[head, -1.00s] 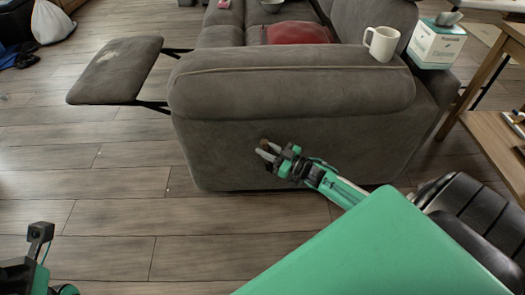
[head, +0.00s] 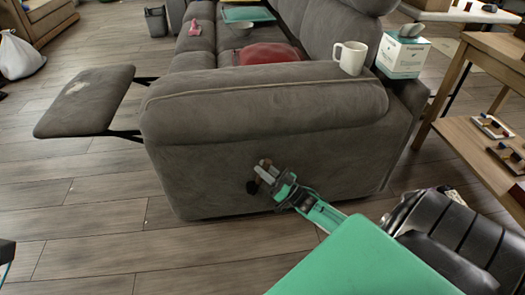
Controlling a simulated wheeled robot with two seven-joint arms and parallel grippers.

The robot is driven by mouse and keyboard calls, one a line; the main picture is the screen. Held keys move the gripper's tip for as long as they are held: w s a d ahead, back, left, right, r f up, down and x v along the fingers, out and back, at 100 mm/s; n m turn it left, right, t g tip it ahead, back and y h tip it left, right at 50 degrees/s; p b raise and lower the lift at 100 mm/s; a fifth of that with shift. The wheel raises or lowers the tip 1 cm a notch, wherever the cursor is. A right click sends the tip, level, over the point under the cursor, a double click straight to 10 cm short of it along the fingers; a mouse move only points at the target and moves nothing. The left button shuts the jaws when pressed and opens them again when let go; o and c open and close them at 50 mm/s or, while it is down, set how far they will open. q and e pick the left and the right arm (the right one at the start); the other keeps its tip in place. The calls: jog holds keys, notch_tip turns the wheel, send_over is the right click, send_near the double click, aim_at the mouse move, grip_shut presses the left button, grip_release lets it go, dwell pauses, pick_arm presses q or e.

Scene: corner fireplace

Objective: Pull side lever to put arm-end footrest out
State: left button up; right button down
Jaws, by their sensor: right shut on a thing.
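The grey sofa's arm end (head: 215,175) faces me. The footrest (head: 88,100) is a grey padded panel, standing out level to the left of the sofa on dark metal struts. A small dark side lever (head: 252,187) shows low on the arm's outer face, partly hidden by my right gripper. My right gripper (head: 263,174) is at the lever, with its fingers shut on it. Only a sliver of my left arm shows at the left edge, and its gripper is out of view.
A red cushion (head: 268,54) lies on the seat.

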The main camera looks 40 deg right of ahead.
jog(key=c, duration=1.5)
grip_release()
jog(key=shift+s+d+f, duration=0.1)
jog(key=p+v, duration=0.2)
jog(key=v, duration=1.1)
jog(key=shift+s+f, duration=0.15)
jog(key=shift+s, duration=0.1)
